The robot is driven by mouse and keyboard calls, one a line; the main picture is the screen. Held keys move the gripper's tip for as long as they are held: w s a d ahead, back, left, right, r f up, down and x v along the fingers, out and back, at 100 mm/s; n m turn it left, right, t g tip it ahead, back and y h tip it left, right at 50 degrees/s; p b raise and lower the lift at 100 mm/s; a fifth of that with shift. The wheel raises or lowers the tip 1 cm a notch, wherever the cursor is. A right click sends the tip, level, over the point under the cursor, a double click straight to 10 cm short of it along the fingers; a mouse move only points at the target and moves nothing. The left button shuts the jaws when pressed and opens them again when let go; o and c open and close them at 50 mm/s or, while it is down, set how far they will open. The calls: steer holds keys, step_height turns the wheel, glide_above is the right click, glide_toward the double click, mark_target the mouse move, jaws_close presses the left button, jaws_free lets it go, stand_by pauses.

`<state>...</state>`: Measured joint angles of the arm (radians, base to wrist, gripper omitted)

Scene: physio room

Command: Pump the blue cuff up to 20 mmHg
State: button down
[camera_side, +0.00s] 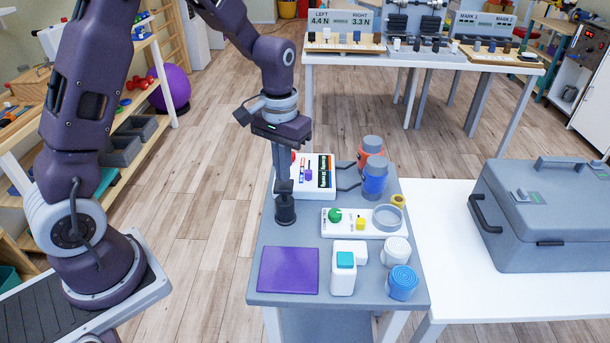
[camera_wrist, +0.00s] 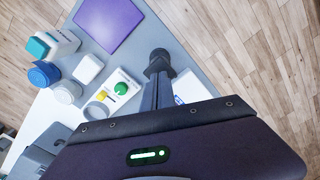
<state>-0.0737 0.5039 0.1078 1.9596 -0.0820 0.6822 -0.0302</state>
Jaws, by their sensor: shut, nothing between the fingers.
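The blue cuff (camera_side: 375,182) stands upright on the grey table, just in front of a red cuff (camera_side: 370,150). Dark hoses run from the cuffs to a white unit (camera_side: 322,168) with a coloured label. My gripper (camera_side: 284,188) points down with its fingers shut, directly over a black ribbed, bulb-like piece (camera_side: 286,212) at the table's left side. The black piece also shows at the fingertips in the wrist view (camera_wrist: 158,60). The fingertips look to be at its top; I cannot tell whether they press it. My arm hides part of the white unit, and no pressure reading is legible.
A white board (camera_side: 364,224) with a green knob, yellow block and grey ring lies right of my gripper. A purple mat (camera_side: 289,271), white containers (camera_side: 343,274) and a blue roll (camera_side: 403,282) are at the front. A grey case (camera_side: 550,215) stands on the white table.

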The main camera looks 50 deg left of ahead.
steer(key=shift+f, duration=1.9)
steer(key=shift+r, duration=1.9)
steer(key=shift+r, duration=0.1)
step_height(320, 180, up, 5)
steer(key=shift+r, duration=0.45)
